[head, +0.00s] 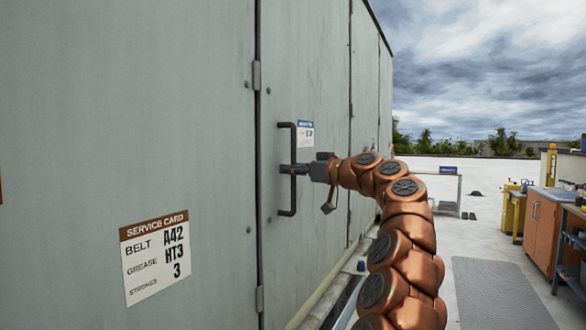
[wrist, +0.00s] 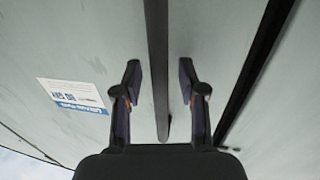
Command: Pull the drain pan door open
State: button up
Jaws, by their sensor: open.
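A grey metal door (head: 318,220) of the tall cooler casing has a dark vertical bar handle (head: 287,207) near its left edge. The door looks shut, flush with its neighbours. A small blue-topped label (head: 306,134) sits beside the handle; its text is too small to read surely. My gripper (head: 286,169) is at the middle of the handle. In the wrist view the open fingers of my gripper (wrist: 160,70) stand on either side of the handle (wrist: 157,40), with a gap visible on both sides. The label also shows there, at the left (wrist: 73,95).
A service card (head: 156,256) is on the left panel, with hinges (head: 256,75) along the seam. A dark seam (wrist: 256,75) runs right of the handle in the wrist view. At right are an orange-brown cabinet (head: 541,222), a grey mat (head: 500,295) and open roof floor.

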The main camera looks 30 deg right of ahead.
grip_shut()
dwell(0.4)
dwell(0.4)
